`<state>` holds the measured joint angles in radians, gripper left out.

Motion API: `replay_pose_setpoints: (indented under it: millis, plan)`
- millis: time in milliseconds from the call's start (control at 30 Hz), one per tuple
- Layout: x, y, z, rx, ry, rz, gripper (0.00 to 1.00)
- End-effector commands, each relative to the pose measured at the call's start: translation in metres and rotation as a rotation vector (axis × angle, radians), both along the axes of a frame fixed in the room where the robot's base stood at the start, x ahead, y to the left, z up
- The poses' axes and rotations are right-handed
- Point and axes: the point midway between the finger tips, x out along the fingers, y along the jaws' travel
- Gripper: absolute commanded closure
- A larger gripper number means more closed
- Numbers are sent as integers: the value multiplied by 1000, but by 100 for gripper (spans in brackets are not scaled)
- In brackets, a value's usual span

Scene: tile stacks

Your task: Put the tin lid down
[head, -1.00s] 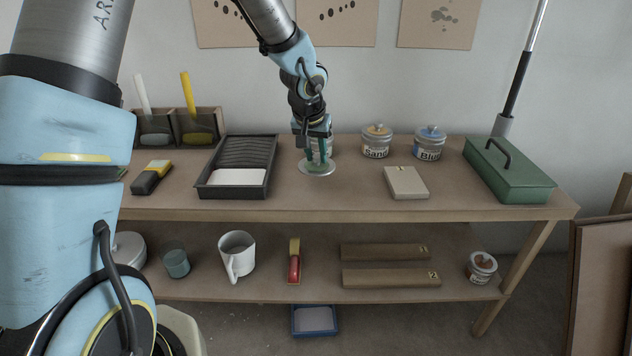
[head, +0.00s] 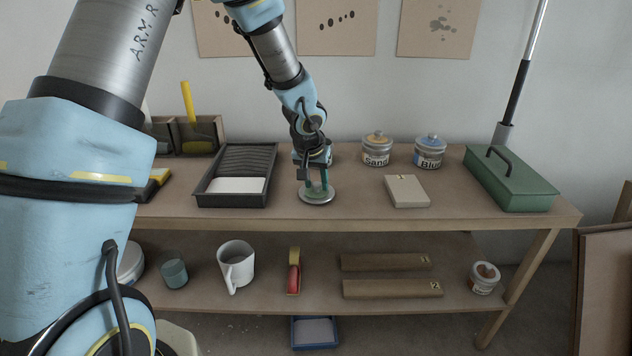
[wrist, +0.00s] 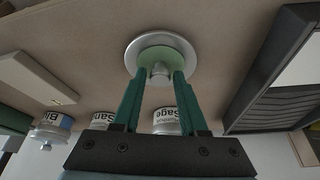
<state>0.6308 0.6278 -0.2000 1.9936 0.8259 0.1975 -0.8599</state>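The tin lid (head: 317,196) is a round silvery disc with a green centre and a small knob. It appears to lie flat, knob up, on the top shelf between the paint tray and the beige block. It also shows in the wrist view (wrist: 132,55). My gripper (head: 316,186) points down over it, with one green finger on each side of the knob. In the wrist view my gripper (wrist: 160,75) looks open, with a narrow gap beside the knob. The Sage tin (wrist: 166,127) stands behind, mostly hidden by my wrist in the head view.
The paint tray (head: 207,200) is left of the lid, the beige block (head: 407,191) right. The Sand tin (head: 377,152) and Blue tin (head: 429,153) stand behind, and a green toolbox (head: 515,183) far right. Bare shelf lies in front of the lid.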

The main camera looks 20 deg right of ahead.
Motion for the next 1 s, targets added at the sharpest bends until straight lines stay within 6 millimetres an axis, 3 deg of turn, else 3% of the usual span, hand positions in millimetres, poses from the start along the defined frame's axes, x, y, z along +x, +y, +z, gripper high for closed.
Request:
replay_pose_setpoints:
  millis: [133,500,1000]
  plan:
    - [0,0,0,0,0,0,40]
    - [0,1,8,-1,-2,0,40]
    - [-28,24,97,-2,-2,1,40]
